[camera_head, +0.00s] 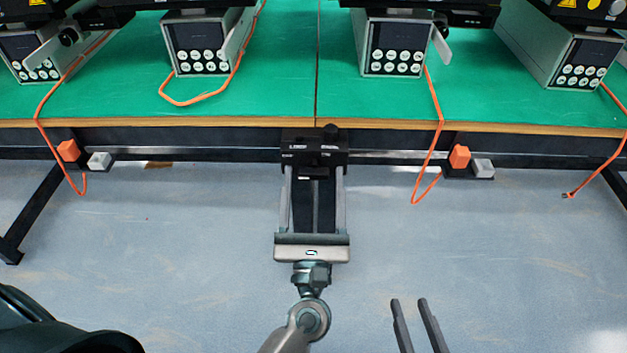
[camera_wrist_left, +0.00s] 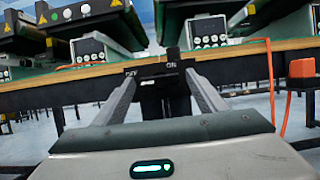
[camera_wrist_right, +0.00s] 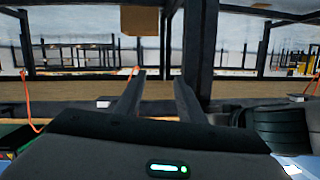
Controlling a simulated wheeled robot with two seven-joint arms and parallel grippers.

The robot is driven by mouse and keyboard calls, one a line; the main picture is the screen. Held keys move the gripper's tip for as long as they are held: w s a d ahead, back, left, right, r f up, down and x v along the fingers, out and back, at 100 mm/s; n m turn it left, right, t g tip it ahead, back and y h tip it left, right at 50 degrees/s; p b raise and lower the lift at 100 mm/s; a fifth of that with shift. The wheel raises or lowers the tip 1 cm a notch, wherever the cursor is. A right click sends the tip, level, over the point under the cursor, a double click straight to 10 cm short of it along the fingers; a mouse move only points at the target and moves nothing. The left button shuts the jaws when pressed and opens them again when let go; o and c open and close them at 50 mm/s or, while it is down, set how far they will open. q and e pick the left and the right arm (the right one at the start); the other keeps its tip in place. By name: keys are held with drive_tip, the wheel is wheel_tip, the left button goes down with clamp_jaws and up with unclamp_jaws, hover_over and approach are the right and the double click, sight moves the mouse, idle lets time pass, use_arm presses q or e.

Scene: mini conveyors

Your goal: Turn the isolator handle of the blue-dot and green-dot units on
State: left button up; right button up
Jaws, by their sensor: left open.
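A black isolator box (camera_head: 300,158) is mounted at the table's front edge, in the middle of the head view. The left wrist view shows it with OFF and ON labels (camera_wrist_left: 171,65). A dark knob (camera_head: 331,131) stands up at its right side, by the ON label. My left gripper (camera_head: 315,172) is open, its fingers reaching to the box's front, one on each side of its middle. I cannot tell whether they touch it. My right gripper (camera_head: 412,302) is open and empty over the floor at the lower right.
Green-topped tables (camera_head: 283,60) carry several grey control units (camera_head: 197,45) with white buttons. Orange cables (camera_head: 437,115) hang over the front edge. Orange blocks (camera_head: 459,157) and white blocks (camera_head: 483,168) sit under the edge on both sides. The floor in front is clear.

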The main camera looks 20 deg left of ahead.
use_arm(q)
drive_tip(key=c, duration=1.1)
drive_tip(key=shift+o, duration=0.2)
